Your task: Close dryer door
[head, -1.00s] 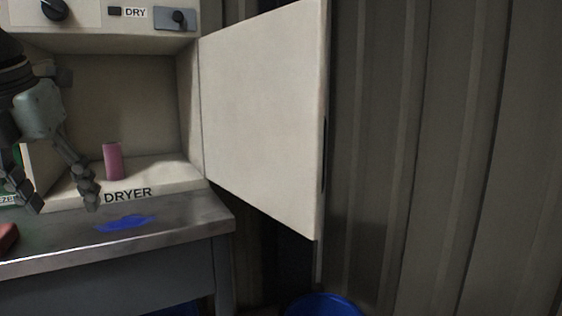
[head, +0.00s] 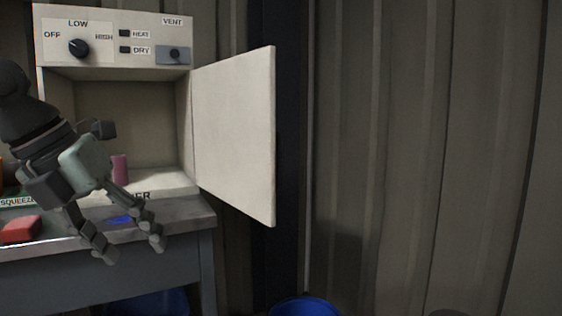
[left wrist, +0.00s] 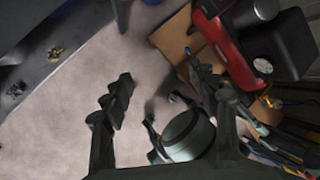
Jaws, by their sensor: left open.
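The dryer (head: 112,50) stands on the bench at the left of the head view. Its cream door (head: 235,135) is hinged at the right side and stands wide open, reaching out to the right. A pink cylinder (head: 120,169) stands inside the open chamber. My left gripper (head: 132,250) is open and empty in front of the dryer, left of the door and apart from it. Its fingers point down and to the right and partly hide the dryer's label. The left wrist view shows its spread fingers (left wrist: 165,95) over the floor. My right gripper does not show.
The metal bench (head: 190,215) carries a red block (head: 20,229) and a blue patch (head: 119,219). A blue bin (head: 305,307) stands on the floor below the door. A corrugated wall (head: 420,150) fills the right. The left wrist view shows a red item (left wrist: 218,40) on clutter.

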